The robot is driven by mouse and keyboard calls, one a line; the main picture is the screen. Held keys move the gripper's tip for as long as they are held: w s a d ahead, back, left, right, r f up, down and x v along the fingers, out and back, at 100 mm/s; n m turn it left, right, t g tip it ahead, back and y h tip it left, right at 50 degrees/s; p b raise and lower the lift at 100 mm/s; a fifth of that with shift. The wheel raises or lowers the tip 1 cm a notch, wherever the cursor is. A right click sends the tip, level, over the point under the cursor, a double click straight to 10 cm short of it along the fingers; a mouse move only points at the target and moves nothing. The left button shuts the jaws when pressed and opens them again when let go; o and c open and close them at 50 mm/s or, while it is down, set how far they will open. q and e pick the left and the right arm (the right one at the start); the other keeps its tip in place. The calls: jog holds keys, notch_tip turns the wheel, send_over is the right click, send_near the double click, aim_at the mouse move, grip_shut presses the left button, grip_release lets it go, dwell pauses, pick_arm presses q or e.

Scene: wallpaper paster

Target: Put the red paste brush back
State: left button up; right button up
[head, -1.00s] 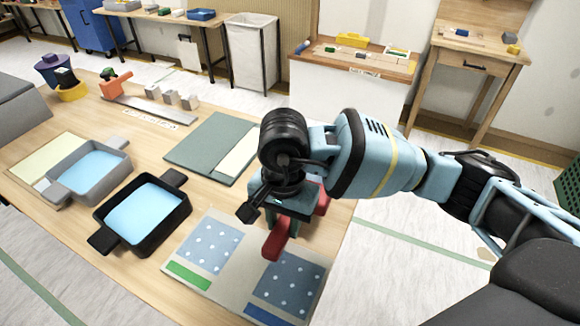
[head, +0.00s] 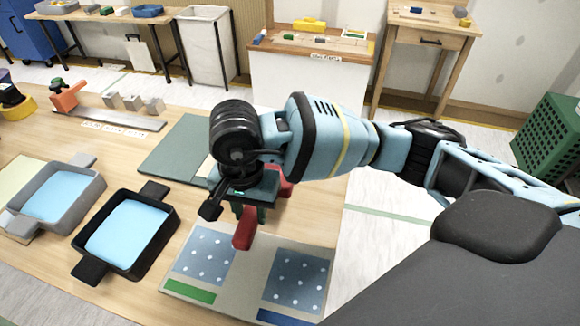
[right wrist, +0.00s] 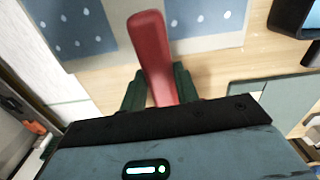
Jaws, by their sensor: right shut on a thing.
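The red paste brush (head: 243,236) is in my right gripper (head: 250,212), above the table near the far edge of the patterned board. In the right wrist view, the brush's red end (right wrist: 152,45) sticks out past the dark green fingers of my right gripper (right wrist: 160,88), which are shut on it. The other red end (head: 284,186) shows to the right of the gripper in the head view. Its middle is hidden by the gripper. My left gripper is not in view.
A black tray (head: 165,240) and a grey tray (head: 97,190), both with blue inside, stand at left. The patterned board (head: 249,268) lies in front, a green mat (head: 172,150) behind. Grey blocks (head: 130,103) and an orange tool (head: 66,97) are by a metal strip (head: 108,116).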

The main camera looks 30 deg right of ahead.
jog(key=w+d, duration=0.2)
jog(key=d, duration=0.1)
jog(key=w+d, duration=0.2)
jog(key=d, duration=0.2)
jog(key=w+d+f, duration=0.1)
jog(key=w+d, duration=0.2)
jog(key=d, duration=0.1)
jog(key=shift+d+f+p, duration=0.1)
jog(key=shift+d+p, duration=0.05)
jog(key=shift+p, duration=0.25)
jog(key=shift+w+d+f, duration=0.1)
jog(key=shift+w+d, duration=0.2)
jog(key=shift+d, duration=0.3)
jog(key=shift+w+d+f, duration=0.1)
jog(key=shift+w+d, duration=0.15)
jog(key=shift+d, duration=0.3)
jog(key=f, duration=0.2)
jog(key=shift+a+f+p, duration=0.2)
jog(key=shift+f+p, duration=0.1)
jog(key=shift+f, duration=0.1)
jog(key=shift+s, duration=0.1)
jog(key=o, duration=1.1)
jog(key=shift+f, duration=0.1)
jog(key=shift+f, duration=0.25)
jog(key=r, duration=0.6)
jog(key=shift+w+d+r+b, duration=0.2)
jog(key=shift+d+r+b, duration=0.05)
jog(key=shift+b, duration=0.1)
jog(key=shift+r, duration=0.75)
